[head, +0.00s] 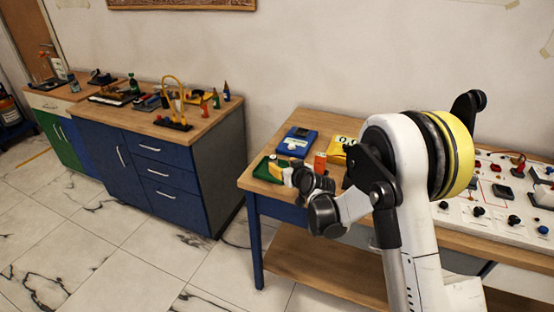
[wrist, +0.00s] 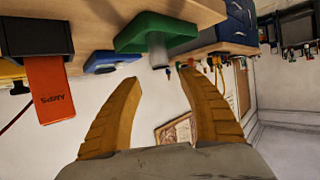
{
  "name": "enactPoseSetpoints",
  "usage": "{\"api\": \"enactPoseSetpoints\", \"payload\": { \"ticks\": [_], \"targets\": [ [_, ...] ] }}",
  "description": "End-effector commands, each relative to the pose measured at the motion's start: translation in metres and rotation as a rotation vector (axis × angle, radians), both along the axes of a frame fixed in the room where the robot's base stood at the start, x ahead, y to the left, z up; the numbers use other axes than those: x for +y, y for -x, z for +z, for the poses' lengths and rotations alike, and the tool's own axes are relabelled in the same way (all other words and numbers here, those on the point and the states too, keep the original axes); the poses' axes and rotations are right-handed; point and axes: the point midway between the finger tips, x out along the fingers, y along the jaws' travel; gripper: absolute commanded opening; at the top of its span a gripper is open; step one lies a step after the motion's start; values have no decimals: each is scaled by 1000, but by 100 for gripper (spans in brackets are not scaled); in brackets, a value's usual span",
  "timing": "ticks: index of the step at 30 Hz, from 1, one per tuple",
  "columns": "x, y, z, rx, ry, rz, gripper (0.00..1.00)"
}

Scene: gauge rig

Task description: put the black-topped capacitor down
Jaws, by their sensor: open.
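My gripper (wrist: 160,76) is open, its two yellow fingers spread with nothing between them in the wrist view, which looks upside down. A grey cylinder (wrist: 178,42) stands at a green block or tray (wrist: 135,36) just beyond the fingertips, apart from them. In the head view my gripper (head: 294,176) is by the left end of the near bench, close to the green tray (head: 260,168). My dark wrist hides part of that spot.
An orange block (wrist: 50,92) with a black base is at the wrist view's left. On the bench are a blue device (head: 298,141), an orange box (head: 320,160) and a white panel (head: 490,190) with knobs. A blue cabinet (head: 160,165) stands left, across a floor gap.

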Motion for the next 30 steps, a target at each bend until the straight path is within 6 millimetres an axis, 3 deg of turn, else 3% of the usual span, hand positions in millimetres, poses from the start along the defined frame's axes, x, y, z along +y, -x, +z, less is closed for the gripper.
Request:
{"api": "enactPoseSetpoints", "payload": {
  "ticks": [4,12,17,20,24,30],
  "targets": [
    [-7,16,8,1,-2,-1,49],
    [-11,22,12,3,0,-2,49],
    [-27,39,46,46,10,-17,49],
    [-47,66,81,99,23,-40,49],
    [-80,121,124,189,43,-84,49],
    [-128,217,158,316,69,-173,49]
  ]
}}
